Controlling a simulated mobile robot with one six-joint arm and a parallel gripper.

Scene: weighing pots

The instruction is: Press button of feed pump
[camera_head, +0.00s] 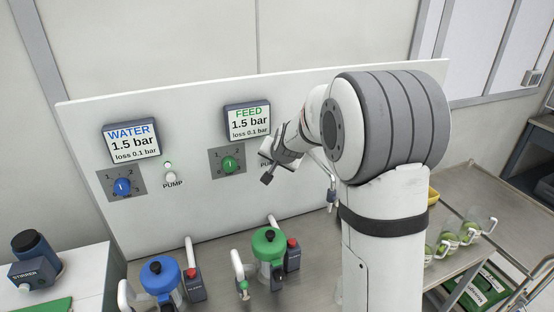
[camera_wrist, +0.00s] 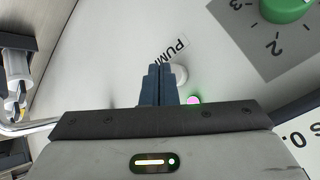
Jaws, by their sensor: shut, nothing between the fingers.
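The feed pump's white round button (camera_wrist: 182,74) shows in the wrist view beside the tips of my gripper (camera_wrist: 164,72), partly covered by them. I cannot tell whether the fingers touch it. A small lamp (camera_wrist: 194,100) with a pink middle and green rim sits next to it, and the PUMP label (camera_wrist: 170,52) is on the other side. In the head view my gripper (camera_head: 267,178) is shut and empty in front of the panel, below the FEED display (camera_head: 247,120). It hides the feed button there. The green feed dial (camera_head: 229,164) is left of it.
The white panel (camera_head: 205,215) also carries the WATER display (camera_head: 131,141), blue dial (camera_head: 122,187) and water pump button (camera_head: 171,177). Below stand a blue-lidded jug (camera_head: 160,276) and a green-lidded jug (camera_head: 268,245). Glass pots (camera_head: 468,233) stand on the right bench.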

